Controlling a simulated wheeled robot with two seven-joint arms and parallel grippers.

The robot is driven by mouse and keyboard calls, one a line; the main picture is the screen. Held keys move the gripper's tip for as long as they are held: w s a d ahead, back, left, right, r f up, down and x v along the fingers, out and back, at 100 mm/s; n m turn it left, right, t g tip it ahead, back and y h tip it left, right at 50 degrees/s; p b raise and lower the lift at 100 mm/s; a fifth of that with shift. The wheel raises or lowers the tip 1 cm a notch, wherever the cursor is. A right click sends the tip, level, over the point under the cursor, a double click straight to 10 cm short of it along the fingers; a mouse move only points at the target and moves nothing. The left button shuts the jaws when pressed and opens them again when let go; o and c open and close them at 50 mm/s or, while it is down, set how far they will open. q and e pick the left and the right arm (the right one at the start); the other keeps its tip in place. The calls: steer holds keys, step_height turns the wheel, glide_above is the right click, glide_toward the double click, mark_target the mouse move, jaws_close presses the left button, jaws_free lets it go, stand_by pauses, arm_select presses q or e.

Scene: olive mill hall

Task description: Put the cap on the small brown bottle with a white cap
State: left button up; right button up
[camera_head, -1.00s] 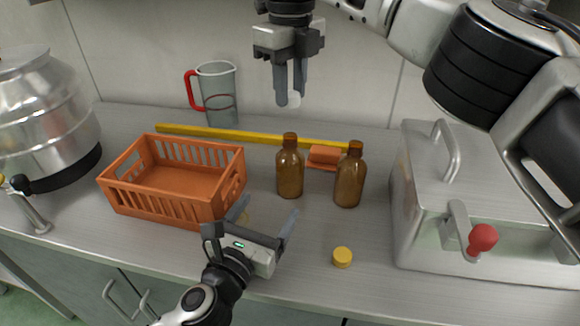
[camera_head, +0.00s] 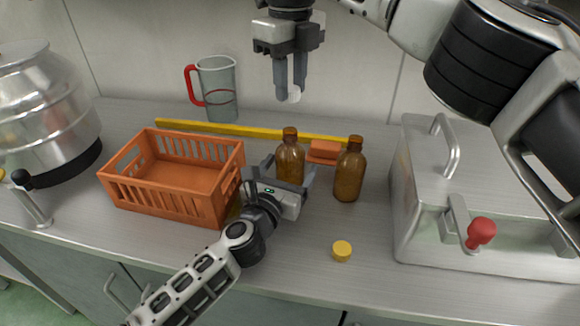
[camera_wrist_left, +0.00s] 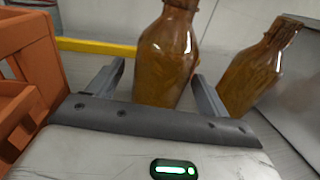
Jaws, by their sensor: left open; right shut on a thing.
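Two open brown bottles stand upright on the counter, the left one (camera_head: 291,150) and the right one (camera_head: 350,172). They also show in the left wrist view, the left bottle (camera_wrist_left: 166,55) and the right bottle (camera_wrist_left: 252,72). My left gripper (camera_head: 290,168) is low and open, its fingers on either side of the left bottle's body, not closed on it. How deep the bottle sits between them is hard to tell. My right gripper (camera_head: 290,92) is shut on a small white cap (camera_head: 294,96), high above and behind the bottles.
A yellow cap (camera_head: 342,251) lies at the front. An orange crate (camera_head: 172,205) stands left, and a metal box with a red-knobbed lever (camera_head: 420,215) stands right. Behind are a yellow bar (camera_head: 215,128), an orange sponge-like block (camera_head: 325,149) and a jug (camera_head: 218,90).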

arm_select(q)
steer(key=shift+w+d, duration=0.15)
steer(key=shift+w, duration=0.25)
steer(key=c, duration=1.5)
arm_select(e)
steer(key=shift+f, duration=0.1)
glide_above(290, 130)
steer(key=shift+f, duration=2.4)
steer(key=shift+f, duration=0.15)
steer(key=shift+f, duration=0.75)
steer(key=shift+f, duration=0.6)
